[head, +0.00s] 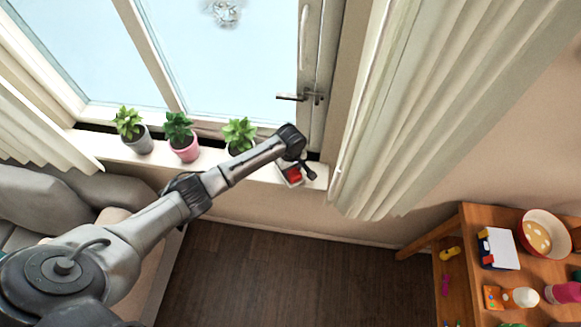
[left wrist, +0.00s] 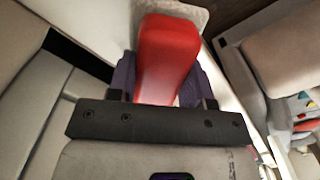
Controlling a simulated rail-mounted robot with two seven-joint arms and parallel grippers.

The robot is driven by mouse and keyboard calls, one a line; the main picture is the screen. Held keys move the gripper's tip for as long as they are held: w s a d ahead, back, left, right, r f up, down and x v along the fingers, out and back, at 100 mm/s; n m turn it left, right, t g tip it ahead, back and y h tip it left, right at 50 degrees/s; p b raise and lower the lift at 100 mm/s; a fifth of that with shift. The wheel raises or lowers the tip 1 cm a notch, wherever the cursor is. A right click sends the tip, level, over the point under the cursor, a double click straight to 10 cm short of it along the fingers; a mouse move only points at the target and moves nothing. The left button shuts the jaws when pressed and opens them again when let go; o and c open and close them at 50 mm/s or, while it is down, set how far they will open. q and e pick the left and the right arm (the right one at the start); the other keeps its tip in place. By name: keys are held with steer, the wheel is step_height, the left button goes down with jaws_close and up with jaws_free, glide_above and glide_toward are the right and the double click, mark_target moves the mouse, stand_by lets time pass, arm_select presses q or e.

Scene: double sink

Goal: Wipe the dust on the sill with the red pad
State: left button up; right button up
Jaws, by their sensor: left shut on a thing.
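The red pad (head: 294,174) is at the right end of the white window sill (head: 112,149), partly hidden by my left gripper (head: 302,170). In the left wrist view the red pad (left wrist: 166,52) stands between the two dark fingers of my left gripper (left wrist: 160,85), which is shut on it. Its far end is over a pale, speckled patch (left wrist: 180,12), which may be dust or the pad's underside; I cannot tell which. Whether the pad touches the sill is not clear. My right gripper is not in view.
Three potted plants stand along the sill: one in a grey pot (head: 139,143), one in a pink pot (head: 185,150), and one (head: 239,134) partly behind my left arm. A curtain (head: 400,110) hangs right of the pad. A wooden shelf (head: 470,222) holds toys and a bowl (head: 543,233).

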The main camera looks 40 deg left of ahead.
arm_select(q)
steer(key=shift+f+b, duration=0.4)
steer(key=shift+f, duration=0.6)
